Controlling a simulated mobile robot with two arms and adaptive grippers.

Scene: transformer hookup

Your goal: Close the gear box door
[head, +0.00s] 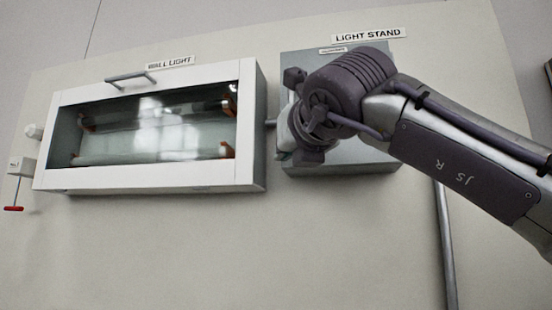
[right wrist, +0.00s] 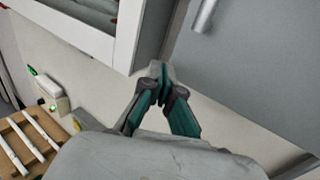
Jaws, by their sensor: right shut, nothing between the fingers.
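A grey box (head: 350,158) hangs on the wall under the "LIGHT STAND" sign, with a small label too small to read; I take it as the gear box. My right arm covers much of its front, and I cannot tell whether its door is fully shut. In the right wrist view its flat grey face (right wrist: 250,60) carries a silver bar handle (right wrist: 205,14). My right gripper (right wrist: 161,82) is shut and empty, its tips at the gap between this box and the white cabinet; contact is unclear. In the head view, the wrist mostly hides it. My left gripper is not in view.
A white cabinet (head: 150,180) with a glass front and a top handle (head: 131,77) hangs left under the "WALL LIGHT" sign. A red-handled switch (head: 14,208) is at far left. A conduit (head: 446,240) runs down the wall. A wooden rack (right wrist: 30,145) shows lower left.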

